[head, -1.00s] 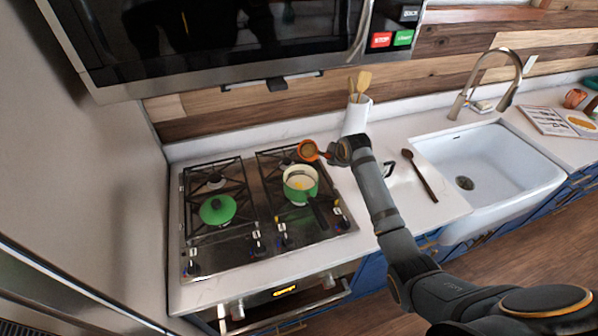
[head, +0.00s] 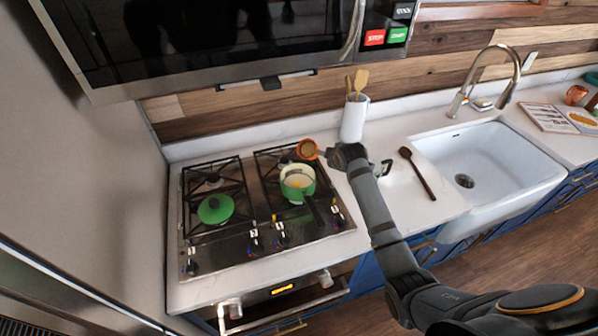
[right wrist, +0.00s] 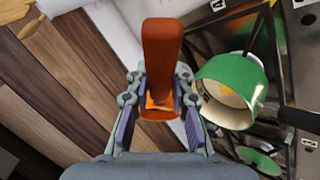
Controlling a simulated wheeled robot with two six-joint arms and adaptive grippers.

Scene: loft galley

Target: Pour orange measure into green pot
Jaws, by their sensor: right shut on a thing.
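The orange measure (head: 307,149) is held by my right gripper (head: 332,154) at the back right of the stove, behind and slightly right of the green pot. In the right wrist view the fingers (right wrist: 155,105) are closed on the measure's orange handle (right wrist: 162,55). The measure looks tipped, its opening facing the camera in the head view; its contents are unclear. The green pot (head: 297,189) stands on the right burners with pale contents and something yellow inside. It also shows in the right wrist view (right wrist: 240,78), right of the measure. My left gripper is not in view.
A green lid (head: 215,208) lies on the left burners. The pot's dark handle (head: 315,212) points to the front right. A white utensil crock (head: 354,118) stands behind my right gripper. A wooden spoon (head: 418,173) lies beside the sink (head: 500,165). A microwave overhangs the stove.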

